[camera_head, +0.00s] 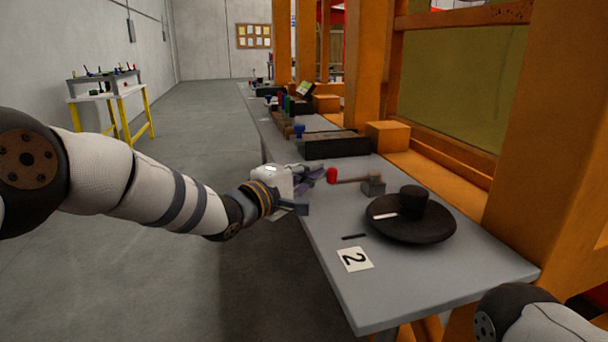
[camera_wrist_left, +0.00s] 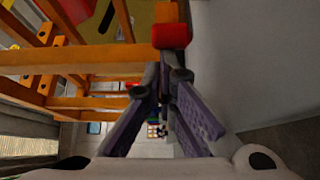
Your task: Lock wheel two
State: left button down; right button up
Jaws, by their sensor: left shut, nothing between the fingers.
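Wheel two is a dark round disc (camera_head: 420,228) with a raised hub and a white mark, lying flat on the grey table beside a white card marked 2 (camera_head: 355,259). A short black bar (camera_head: 353,237) lies between them. My left gripper (camera_head: 318,178) is shut and empty at the table's left edge, behind and left of the wheel. Its purple fingers meet in the left wrist view (camera_wrist_left: 163,72). Near its tips is the red end (camera_head: 332,175) of a wooden-handled tool with a grey block head (camera_head: 373,185); the red end also shows in the wrist view (camera_wrist_left: 172,36). I cannot tell whether they touch. My right gripper is out of view.
A dark box (camera_head: 337,146) and several small coloured items stand farther back along the grey table (camera_head: 400,293). Orange posts (camera_head: 545,150) line its right side. A yellow-legged bench (camera_head: 103,98) stands at the far left. The table's front is mostly clear.

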pick_arm(q)
jog(key=v, duration=1.1)
jog(key=shift+s+a, duration=0.3)
